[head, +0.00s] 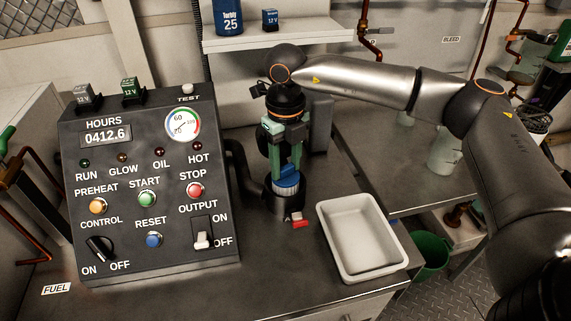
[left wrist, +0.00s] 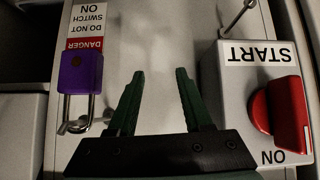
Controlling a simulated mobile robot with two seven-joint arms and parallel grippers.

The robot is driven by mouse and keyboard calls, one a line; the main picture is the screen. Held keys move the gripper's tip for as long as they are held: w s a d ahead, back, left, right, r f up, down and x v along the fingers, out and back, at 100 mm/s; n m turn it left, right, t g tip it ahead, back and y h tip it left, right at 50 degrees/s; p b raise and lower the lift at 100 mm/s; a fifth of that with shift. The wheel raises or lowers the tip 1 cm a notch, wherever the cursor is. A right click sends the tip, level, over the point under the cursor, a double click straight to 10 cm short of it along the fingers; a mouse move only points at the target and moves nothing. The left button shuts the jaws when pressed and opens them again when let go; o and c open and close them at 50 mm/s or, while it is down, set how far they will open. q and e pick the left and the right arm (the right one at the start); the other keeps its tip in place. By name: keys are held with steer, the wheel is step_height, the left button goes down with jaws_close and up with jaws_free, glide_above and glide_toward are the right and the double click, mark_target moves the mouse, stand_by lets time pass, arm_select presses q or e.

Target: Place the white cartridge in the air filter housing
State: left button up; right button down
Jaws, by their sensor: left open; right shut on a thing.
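My right gripper (head: 286,165) points down in the head view and is shut on a blue-topped part (head: 286,182). A pale band shows at that part; I cannot tell if it is the white cartridge. The part sits at the mouth of a dark round housing (head: 283,205) with a red latch (head: 299,220) at its front. How deep the part sits is hidden. My left gripper (left wrist: 160,85) is open and empty in the left wrist view, and is not in the head view.
A control panel (head: 150,190) stands left of the housing. An empty white tray (head: 362,237) lies to its right. In the left wrist view, a purple padlock (left wrist: 80,75) hangs left of the fingers and a red knob (left wrist: 282,110) on a START box sits right.

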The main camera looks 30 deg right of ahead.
steer(key=shift+f, duration=0.25)
steer(key=shift+f, duration=0.2)
steer(key=shift+c, duration=1.7)
jaws_free()
steer(key=shift+r, duration=0.15)
step_height(320, 180, up, 12)
